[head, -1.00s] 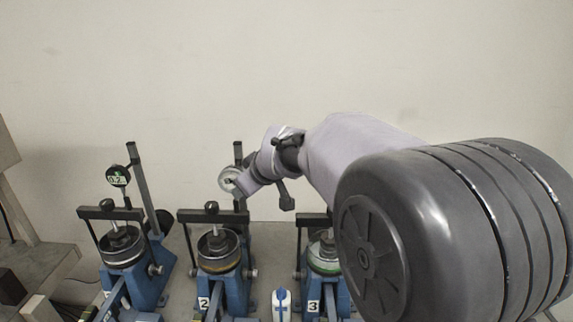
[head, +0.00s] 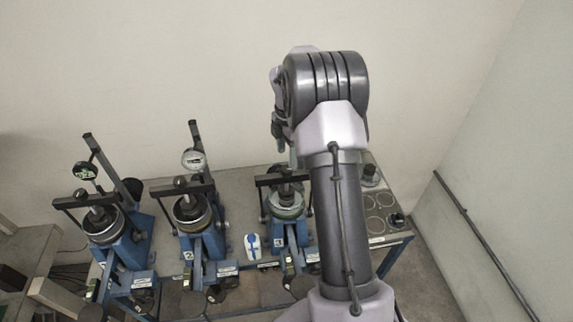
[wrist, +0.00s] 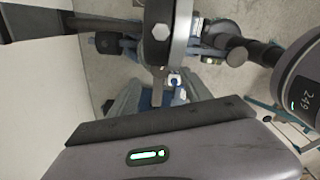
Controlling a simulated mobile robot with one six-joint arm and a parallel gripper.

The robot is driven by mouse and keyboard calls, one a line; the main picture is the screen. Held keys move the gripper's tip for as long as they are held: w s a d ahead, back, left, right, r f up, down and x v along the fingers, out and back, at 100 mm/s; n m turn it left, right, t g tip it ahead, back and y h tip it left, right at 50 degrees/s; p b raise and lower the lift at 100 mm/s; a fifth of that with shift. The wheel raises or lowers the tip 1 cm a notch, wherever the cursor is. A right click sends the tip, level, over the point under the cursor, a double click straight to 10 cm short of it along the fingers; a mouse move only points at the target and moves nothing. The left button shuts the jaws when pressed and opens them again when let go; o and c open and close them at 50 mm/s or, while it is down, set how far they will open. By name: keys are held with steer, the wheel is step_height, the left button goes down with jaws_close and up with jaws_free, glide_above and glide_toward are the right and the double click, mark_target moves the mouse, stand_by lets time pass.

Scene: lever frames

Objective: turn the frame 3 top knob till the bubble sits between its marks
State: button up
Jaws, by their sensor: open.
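Frame 3 (head: 300,233) is the rightmost blue lever frame in the head view, with a black crossbar over a round pot (head: 287,208). Its top knob (head: 279,168) is a small dark shape at the crossbar, partly beside my arm. My gripper (head: 278,128) shows only in part, above and behind frame 3; it is open and apart from the knob. In the wrist view a grey housing with a lit green slot (wrist: 148,155) fills the bottom; I cannot tell whether it is a bubble vial. No bubble marks are clear.
Frame 2 (head: 205,243) and frame 1 (head: 125,250) stand to the left with dial gauges. A blue and white object (head: 252,246) lies between frames 2 and 3. A black knob (head: 397,219) sits on the right panel.

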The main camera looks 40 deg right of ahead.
mark_target(287, 169)
step_height(287, 169, down, 6)
steer(key=shift+a+r, duration=0.1)
steer(key=shift+c, duration=0.3)
jaws_close()
steer(key=shift+m, duration=0.3)
steer(key=shift+m+b, duration=0.6)
steer(key=shift+m, duration=0.6)
steer(key=shift+m+b, duration=0.8)
steer(key=shift+m, duration=1.4)
